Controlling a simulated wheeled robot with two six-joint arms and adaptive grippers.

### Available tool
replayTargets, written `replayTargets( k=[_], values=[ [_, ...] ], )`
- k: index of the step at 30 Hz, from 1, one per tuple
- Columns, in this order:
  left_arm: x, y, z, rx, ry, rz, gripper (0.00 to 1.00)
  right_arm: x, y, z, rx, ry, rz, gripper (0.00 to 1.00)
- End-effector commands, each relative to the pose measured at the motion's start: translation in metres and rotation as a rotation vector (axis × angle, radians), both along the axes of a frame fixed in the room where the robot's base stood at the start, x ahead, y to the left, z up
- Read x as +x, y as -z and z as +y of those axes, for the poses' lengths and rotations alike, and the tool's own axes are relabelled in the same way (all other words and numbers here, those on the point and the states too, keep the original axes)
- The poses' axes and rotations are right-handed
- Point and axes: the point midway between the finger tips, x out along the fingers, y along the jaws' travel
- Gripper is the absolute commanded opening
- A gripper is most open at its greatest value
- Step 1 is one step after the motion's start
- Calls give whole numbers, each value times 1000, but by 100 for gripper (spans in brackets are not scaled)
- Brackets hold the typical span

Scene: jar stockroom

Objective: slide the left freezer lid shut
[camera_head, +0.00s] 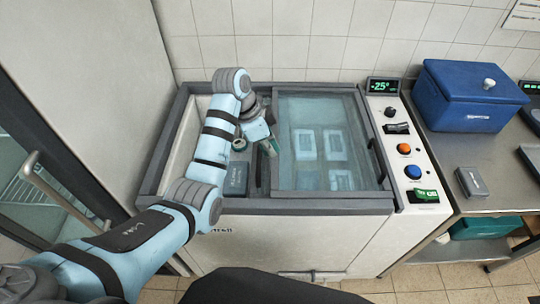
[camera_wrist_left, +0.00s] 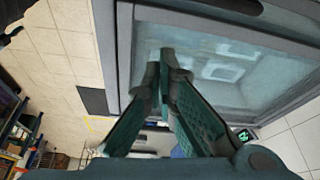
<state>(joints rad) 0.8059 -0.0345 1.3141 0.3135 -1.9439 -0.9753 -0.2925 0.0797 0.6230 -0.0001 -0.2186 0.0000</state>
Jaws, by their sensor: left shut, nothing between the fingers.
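The chest freezer (camera_head: 175,205) has its left half uncovered. Glass covers its right half, with pale packages visible underneath. The glass lid (camera_head: 300,110) has a dark frame, and its left edge runs down the middle of the opening. I cannot tell whether two lids overlap there. My left gripper (camera_head: 271,149) reaches over the open half, with its fingertips close to that edge. In the left wrist view, my left gripper (camera_wrist_left: 164,65) is shut and empty, with its tips in front of the glass and frame. Contact is unclear. My right gripper is not in view.
A dark box (camera_head: 236,180) lies inside the open half. The control panel (camera_head: 408,150) with a display and buttons is on the freezer's right. A blue cooler box (camera_head: 468,97) and a small grey box (camera_head: 471,182) sit on the steel counter. A door handle (camera_head: 55,190) is at left.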

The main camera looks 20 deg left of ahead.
Motion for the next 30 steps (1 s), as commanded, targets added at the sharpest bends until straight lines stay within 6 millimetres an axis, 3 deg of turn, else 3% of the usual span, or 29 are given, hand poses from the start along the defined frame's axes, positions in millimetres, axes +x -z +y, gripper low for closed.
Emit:
replayTargets(
  k=[4, 8, 12, 18, 24, 30],
  values=[
    [0, 7, 1, -1, -7, 1, 0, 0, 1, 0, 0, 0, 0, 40],
    [1, 27, 0, -1, -16, 3, 0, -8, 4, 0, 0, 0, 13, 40],
    [5, 56, -8, -1, -21, 4, 0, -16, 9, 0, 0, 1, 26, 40],
    [11, 98, -22, -1, -20, 2, 0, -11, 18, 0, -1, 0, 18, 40],
    [-2, 98, 6, 1, -20, -1, 0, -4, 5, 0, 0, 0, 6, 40],
    [-6, 101, 13, 1, -17, -1, 0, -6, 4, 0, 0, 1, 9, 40]
  ],
)
